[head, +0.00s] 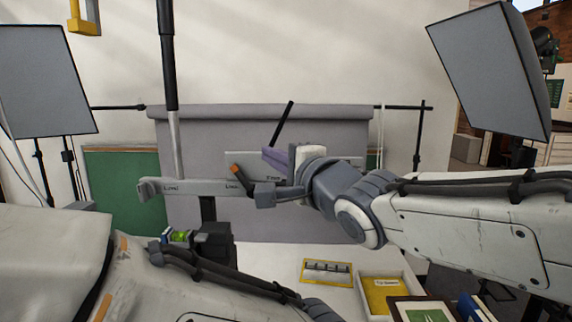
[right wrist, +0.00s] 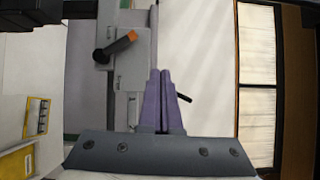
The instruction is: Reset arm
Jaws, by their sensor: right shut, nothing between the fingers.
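A grey horizontal arm (head: 205,187) with small dark lettering runs across the middle of the head view. A black lever with an orange tip (head: 236,170) sits on it; the lever also shows in the right wrist view (right wrist: 115,47). My right gripper (head: 272,158) has purple fingers, pressed together with nothing between them. In the right wrist view its fingertips (right wrist: 160,72) are right of the lever and apart from it. Whether the fingers touch the grey arm I cannot tell. My left gripper is not in view.
A dark vertical pole (head: 168,60) rises behind the grey arm. A small block with a green bubble level (head: 178,237) is below. A white table (head: 275,255) holds a yellow-edged card (head: 326,272) and a tray (head: 362,302). Softbox lights (head: 495,70) stand at both sides.

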